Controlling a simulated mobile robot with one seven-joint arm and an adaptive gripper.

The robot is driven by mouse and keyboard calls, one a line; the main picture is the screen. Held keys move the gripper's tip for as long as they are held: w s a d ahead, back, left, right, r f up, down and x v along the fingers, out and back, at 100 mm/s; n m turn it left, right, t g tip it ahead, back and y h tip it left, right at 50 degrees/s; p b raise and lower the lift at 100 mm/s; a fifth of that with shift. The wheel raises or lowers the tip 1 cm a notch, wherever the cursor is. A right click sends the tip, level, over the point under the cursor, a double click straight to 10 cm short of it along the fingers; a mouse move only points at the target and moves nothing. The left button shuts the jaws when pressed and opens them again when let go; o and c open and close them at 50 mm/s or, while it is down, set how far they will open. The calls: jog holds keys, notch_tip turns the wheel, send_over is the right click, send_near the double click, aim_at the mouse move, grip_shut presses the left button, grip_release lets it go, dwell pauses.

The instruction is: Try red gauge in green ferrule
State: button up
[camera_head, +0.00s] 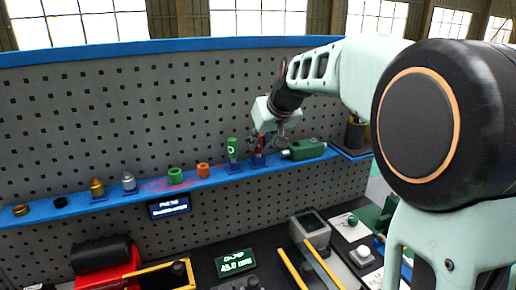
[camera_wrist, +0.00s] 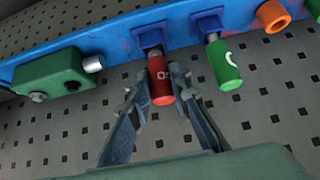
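The red gauge (camera_wrist: 161,84) is a red cylinder with pale marks. It is at a blue stand on the blue shelf; in the head view only part of it (camera_head: 260,142) shows below my gripper (camera_head: 268,136). In the wrist view the fingers of my gripper (camera_wrist: 160,76) lie on either side of the red gauge; whether they press on it I cannot tell. The green ferrule (camera_head: 175,176) is a short green ring on the shelf, left of an orange ring (camera_head: 203,170). It shows partly at the right edge of the wrist view (camera_wrist: 315,9).
A green cylinder with a white mark (camera_head: 233,149) stands close left of the red gauge. A green device with a metal tip (camera_head: 306,149) lies close right. Brass and grey pieces (camera_head: 97,187) stand further left. A grey pegboard (camera_head: 150,110) rises behind the shelf (camera_head: 140,188).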

grip_shut()
jog(key=shift+r, duration=0.15)
jog(key=shift+r+p, duration=2)
jog(key=shift+r, duration=0.6)
